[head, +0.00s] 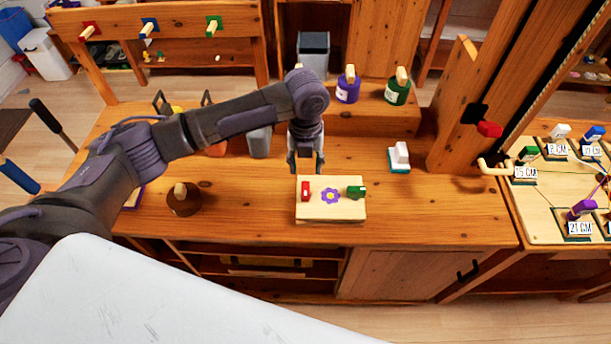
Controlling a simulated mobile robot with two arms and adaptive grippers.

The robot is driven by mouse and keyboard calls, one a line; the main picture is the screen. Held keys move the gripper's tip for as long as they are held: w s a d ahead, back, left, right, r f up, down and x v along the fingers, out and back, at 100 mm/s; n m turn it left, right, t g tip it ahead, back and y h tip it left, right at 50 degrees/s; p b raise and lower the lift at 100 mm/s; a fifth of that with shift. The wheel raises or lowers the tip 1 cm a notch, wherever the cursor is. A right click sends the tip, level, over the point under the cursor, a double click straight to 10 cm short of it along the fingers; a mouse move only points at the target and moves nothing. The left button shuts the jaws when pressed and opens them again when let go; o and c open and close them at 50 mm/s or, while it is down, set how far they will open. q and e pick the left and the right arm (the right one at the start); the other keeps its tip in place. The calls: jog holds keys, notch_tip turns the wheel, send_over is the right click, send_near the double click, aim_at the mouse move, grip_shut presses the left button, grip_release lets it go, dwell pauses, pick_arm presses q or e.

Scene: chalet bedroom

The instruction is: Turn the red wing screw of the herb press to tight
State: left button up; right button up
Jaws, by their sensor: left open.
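The herb press is a pale wooden block (330,210) with a purple flower on top, lying on the wooden bench top. Its red wing screw (306,190) stands at the left side of the block. A green wing screw (356,191) is at the right side, with its wing lying sideways. My left gripper (306,170) points down just behind and above the red wing screw, its fingers apart and empty. It appears not to touch the screw. My right gripper is not in view.
A white block on a teal base (399,157) stands to the right. A dark round pot with a wooden knob (184,199) stands to the left. Purple (347,90) and green (397,92) jars stand on a raised shelf behind. The bench around the press is clear.

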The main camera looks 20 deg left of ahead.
pick_arm(q)
notch_tip(320, 180, up, 2)
jog(key=shift+r, duration=0.2)
dwell(0.4)
